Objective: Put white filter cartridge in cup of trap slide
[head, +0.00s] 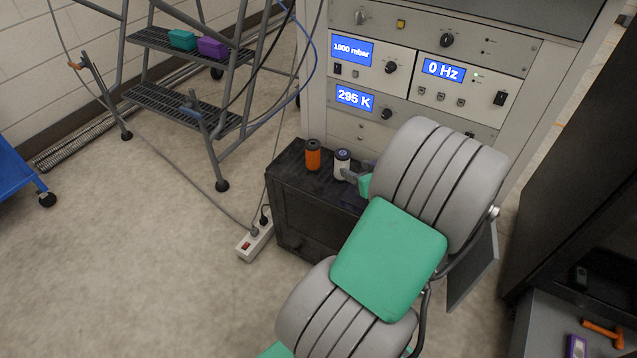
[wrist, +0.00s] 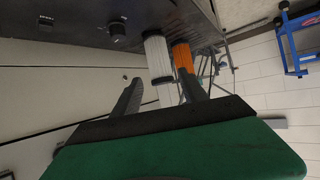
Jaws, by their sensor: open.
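The white filter cartridge (head: 342,162), with a dark top, stands upright on the black cabinet under the instrument rack.
An orange cartridge (head: 313,156) stands just left of the white one, also close to a finger in the wrist view. The black cabinet (head: 300,195) backs onto the rack (head: 400,70). A power strip (head: 255,240), cables and a step ladder (head: 180,105) are to the left.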

